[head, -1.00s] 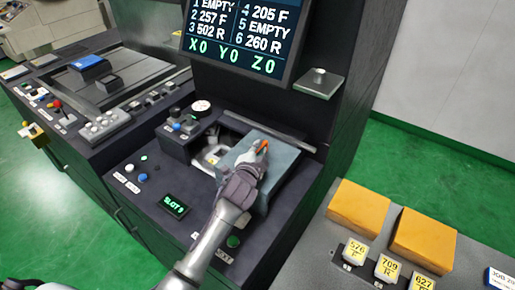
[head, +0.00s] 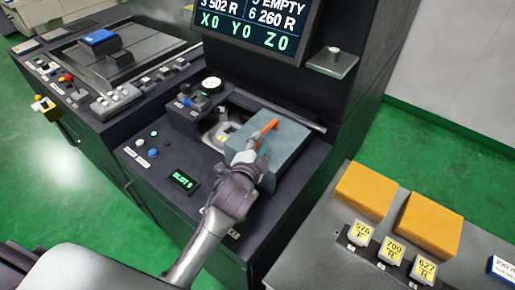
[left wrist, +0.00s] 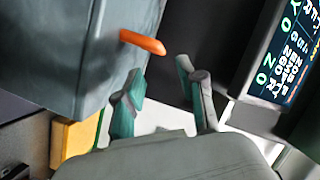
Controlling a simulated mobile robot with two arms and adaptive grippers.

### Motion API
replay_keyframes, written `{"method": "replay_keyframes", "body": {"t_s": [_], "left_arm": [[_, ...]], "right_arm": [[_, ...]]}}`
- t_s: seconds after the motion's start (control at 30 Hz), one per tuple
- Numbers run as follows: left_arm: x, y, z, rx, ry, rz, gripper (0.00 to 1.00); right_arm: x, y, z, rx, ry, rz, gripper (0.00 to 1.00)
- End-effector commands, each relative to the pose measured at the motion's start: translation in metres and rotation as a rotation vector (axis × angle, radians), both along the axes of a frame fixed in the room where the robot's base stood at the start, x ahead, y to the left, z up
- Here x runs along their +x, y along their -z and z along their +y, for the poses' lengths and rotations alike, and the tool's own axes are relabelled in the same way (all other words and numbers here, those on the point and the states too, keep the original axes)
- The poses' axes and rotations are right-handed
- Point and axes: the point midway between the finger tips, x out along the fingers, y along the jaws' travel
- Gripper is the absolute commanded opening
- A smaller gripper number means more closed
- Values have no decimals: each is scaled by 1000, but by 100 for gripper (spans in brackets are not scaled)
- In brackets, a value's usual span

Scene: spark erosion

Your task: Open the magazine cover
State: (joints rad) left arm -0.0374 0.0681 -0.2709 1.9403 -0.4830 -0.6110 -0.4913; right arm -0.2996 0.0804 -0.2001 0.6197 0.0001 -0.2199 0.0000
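The magazine cover (head: 278,153) is a blue-grey box lid on the dark machine's front shelf, with an orange handle (head: 266,130) on top. It looks closed. In the left wrist view the cover (left wrist: 75,50) fills the upper left and its orange handle (left wrist: 143,42) sticks out just beyond the fingertips. My left gripper (head: 251,155) is at the near left side of the handle. Its two green-tipped fingers (left wrist: 163,85) are apart with nothing between them, and the handle is not gripped. My right gripper does not show.
A screen (head: 256,22) stands above the shelf, with a small ledge (head: 332,62) at its right. A dial and buttons sit left of the cover. A grey bench (head: 318,240) at right holds orange blocks (head: 428,224) and labelled pieces.

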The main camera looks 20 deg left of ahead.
Motion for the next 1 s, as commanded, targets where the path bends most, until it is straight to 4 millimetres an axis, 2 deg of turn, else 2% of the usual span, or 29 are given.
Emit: {"method": "replay_keyframes", "body": {"t_s": [0.1, 0.2, 0.8, 0.87, 0.97, 1.0], "left_arm": [[-15, -2, 0, 1, 0, 1, 39], [-22, -4, 0, 1, -1, 1, 39], [-27, -1, 2, -15, -10, 19, 39], [-37, 8, 8, -55, -35, 64, 39], [-70, 35, 24, -179, -115, 207, 39], [-88, 47, 30, -240, -155, 279, 39]], "right_arm": [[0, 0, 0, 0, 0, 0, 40], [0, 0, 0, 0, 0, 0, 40], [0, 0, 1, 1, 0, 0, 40], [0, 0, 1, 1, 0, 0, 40], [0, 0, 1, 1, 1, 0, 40], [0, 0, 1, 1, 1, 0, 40]]}}
